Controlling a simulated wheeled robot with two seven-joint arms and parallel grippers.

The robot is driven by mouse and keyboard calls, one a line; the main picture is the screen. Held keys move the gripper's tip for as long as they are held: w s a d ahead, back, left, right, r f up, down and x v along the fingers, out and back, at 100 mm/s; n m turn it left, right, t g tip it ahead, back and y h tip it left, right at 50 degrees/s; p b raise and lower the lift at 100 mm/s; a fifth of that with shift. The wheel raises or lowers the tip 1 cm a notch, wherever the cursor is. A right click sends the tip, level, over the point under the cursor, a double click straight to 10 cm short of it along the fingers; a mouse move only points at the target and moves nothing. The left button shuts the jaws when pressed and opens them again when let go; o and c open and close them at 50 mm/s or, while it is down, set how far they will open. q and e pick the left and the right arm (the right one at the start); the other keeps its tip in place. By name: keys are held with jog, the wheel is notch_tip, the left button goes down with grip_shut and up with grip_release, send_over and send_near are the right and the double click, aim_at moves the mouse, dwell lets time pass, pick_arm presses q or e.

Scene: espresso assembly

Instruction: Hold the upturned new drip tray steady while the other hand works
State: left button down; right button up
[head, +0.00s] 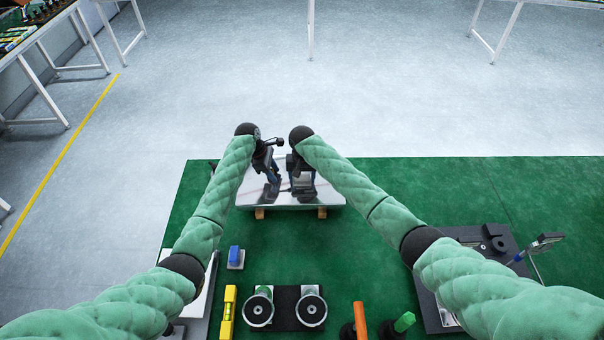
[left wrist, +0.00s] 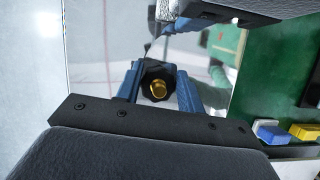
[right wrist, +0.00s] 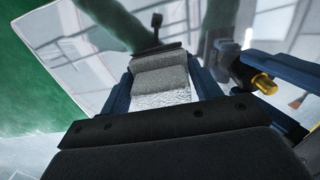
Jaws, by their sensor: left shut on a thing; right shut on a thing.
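The upturned drip tray (head: 330,199) is a shiny, mirror-like plate lying on wooden blocks (head: 259,213) at the far part of the green table. My left gripper (head: 271,188) is over its middle-left; in the left wrist view its blue fingers are shut on a black knob (left wrist: 150,74) with a brass tip (left wrist: 157,90). My right gripper (head: 302,188) is close beside it, over the tray; in the right wrist view it is shut on a grey block (right wrist: 162,76) with a crinkled silvery lower part. Whether the block touches the tray is hard to tell among reflections.
Nearer on the green table (head: 440,180) are a blue block (head: 235,256), a yellow level (head: 228,310), two round black-topped parts (head: 258,311), an orange handle (head: 360,320) and a green-topped tool (head: 404,321). A dark tray (head: 490,245) is at right.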

aim_at(302, 190)
jog(key=shift+s, duration=0.5)
jog(key=shift+s, duration=0.1)
jog(key=shift+s, duration=1.1)
jog(key=shift+w, duration=1.5)
jog(key=shift+w, duration=0.15)
